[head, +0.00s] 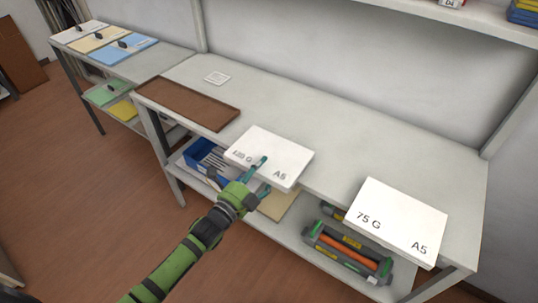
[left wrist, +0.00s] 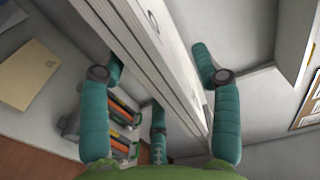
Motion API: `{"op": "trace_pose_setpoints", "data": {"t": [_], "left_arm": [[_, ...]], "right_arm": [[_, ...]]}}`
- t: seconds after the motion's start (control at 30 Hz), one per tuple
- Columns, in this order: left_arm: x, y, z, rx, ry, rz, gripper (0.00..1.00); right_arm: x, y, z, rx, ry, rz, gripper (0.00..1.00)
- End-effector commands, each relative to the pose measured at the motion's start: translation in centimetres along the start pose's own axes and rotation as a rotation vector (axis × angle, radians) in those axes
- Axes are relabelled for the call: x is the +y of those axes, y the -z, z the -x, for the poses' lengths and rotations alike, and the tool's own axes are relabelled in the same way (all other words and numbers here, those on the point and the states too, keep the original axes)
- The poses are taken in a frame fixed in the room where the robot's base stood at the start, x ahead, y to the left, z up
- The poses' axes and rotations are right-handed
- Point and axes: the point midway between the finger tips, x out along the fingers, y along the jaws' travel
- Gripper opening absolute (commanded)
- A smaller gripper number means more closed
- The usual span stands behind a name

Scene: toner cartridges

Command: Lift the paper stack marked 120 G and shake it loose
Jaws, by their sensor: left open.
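The white paper stack marked 120 G and A5 (head: 277,152) lies at the front edge of the upper shelf, its front part over the edge; its first digits are hard to read. My left gripper (head: 262,174) is at that front edge with its teal fingers spread. In the left wrist view the stack (left wrist: 172,62) shows edge-on between the open fingers, with a gap visible on at least one side. I cannot tell whether any finger touches it. My right gripper is not in view.
A similar stack marked 75 G (head: 396,220) lies to the right at the same edge. A brown tray (head: 188,102) and a small white card (head: 217,78) lie to the left. Below are toner cartridges (head: 347,254) and a blue bin (head: 199,153). The shelf behind the stacks is clear.

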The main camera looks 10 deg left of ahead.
Motion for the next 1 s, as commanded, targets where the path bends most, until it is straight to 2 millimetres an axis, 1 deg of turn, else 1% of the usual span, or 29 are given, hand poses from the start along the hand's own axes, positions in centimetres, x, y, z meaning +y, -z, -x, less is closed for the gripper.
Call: {"op": "trace_pose_setpoints", "data": {"t": [0.1, 0.17, 0.2, 0.27, 0.37, 0.4, 0.63, 0.77, 0.87, 0.97, 1.0], "left_arm": [[0.1, 0.0, 0.0, 0.0, -0.001, 0.001, 0.63], [0.1, 0.0, 0.1, 0.0, -0.001, 0.001, 0.39], [0.1, 0.0, 0.1, 0.0, -0.001, 0.001, 0.23], [0.1, 0.0, 0.1, 0.0, -0.001, 0.001, 0.0], [0.1, 0.0, 0.1, 0.0, -0.001, 0.001, 0.0], [-0.3, 0.0, 0.0, 0.001, 0.008, 0.0, 0.0], [-0.4, 0.0, 0.0, 0.001, 0.008, 0.0, 0.0], [-0.9, 0.0, 0.0, 0.001, 0.008, 0.0, 0.0], [-1.9, 0.0, 0.0, 0.001, 0.01, -0.002, 0.0], [-3.5, 0.0, 0.0, 0.002, 0.011, -0.003, 0.0], [-4.2, 0.0, 0.0, 0.002, 0.012, -0.003, 0.0]], "right_arm": [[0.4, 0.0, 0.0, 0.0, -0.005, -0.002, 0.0], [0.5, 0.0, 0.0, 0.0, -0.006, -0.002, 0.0], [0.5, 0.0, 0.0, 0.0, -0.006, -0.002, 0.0], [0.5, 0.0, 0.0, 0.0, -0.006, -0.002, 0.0], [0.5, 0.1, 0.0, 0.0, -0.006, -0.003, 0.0], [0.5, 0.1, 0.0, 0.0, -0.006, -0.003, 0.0], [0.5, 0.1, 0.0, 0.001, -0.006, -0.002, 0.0], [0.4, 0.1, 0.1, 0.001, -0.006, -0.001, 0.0], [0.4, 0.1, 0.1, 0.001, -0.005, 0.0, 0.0], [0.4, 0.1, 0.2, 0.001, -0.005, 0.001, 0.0], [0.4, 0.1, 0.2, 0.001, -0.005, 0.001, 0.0]]}}
